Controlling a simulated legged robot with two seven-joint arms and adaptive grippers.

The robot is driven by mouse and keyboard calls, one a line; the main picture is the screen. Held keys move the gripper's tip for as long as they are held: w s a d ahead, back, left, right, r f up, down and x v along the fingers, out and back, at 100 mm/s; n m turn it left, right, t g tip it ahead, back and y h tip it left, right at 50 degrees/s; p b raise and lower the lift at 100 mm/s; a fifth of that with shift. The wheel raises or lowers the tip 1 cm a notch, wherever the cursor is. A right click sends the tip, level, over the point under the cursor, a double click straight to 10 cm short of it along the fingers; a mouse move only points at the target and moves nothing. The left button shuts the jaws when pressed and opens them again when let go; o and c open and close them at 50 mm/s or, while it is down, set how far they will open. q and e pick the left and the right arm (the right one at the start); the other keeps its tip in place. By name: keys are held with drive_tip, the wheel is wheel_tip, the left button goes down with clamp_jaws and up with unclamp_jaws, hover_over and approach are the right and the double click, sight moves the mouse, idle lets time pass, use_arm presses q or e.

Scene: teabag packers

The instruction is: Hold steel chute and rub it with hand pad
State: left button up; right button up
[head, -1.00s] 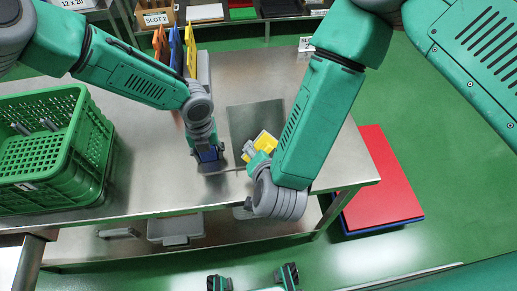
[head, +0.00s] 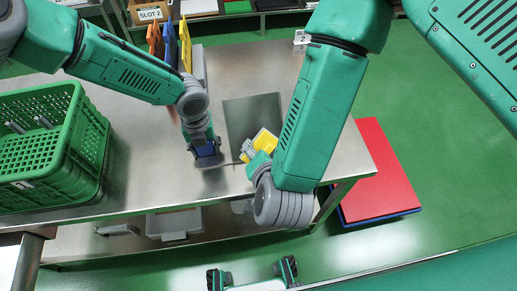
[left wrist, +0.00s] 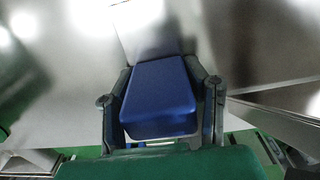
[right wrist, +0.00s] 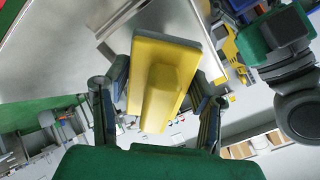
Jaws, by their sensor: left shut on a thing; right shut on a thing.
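The steel chute (head: 240,112) shows in the head view as a dark grey, flat-looking plate over the steel table. My left gripper (head: 206,152) is at its left near corner, shut on a blue block (left wrist: 160,92) that fills the jaws in the left wrist view. I cannot tell how the block joins the chute. My right gripper (right wrist: 157,105) is shut on the yellow hand pad (right wrist: 163,82), which also shows in the head view (head: 265,142) over the chute's lower right part. Whether the pad touches the steel is unclear.
A green crate (head: 45,100) stands on the table (head: 145,165) at the left. Upright orange, blue and yellow boards (head: 171,45) stand behind my left wrist. A grey bin (head: 174,225) is below the table. A red slab (head: 375,172) lies on the floor at right.

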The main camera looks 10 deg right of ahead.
idle(0.3)
use_arm(q)
drive_tip(key=o, duration=1.5)
drive_tip(key=shift+r, duration=0.1)
wheel_tip(320, 180, up, 11)
drive_tip(key=shift+w+r, duration=0.1)
drive_tip(key=shift+r, duration=0.2)
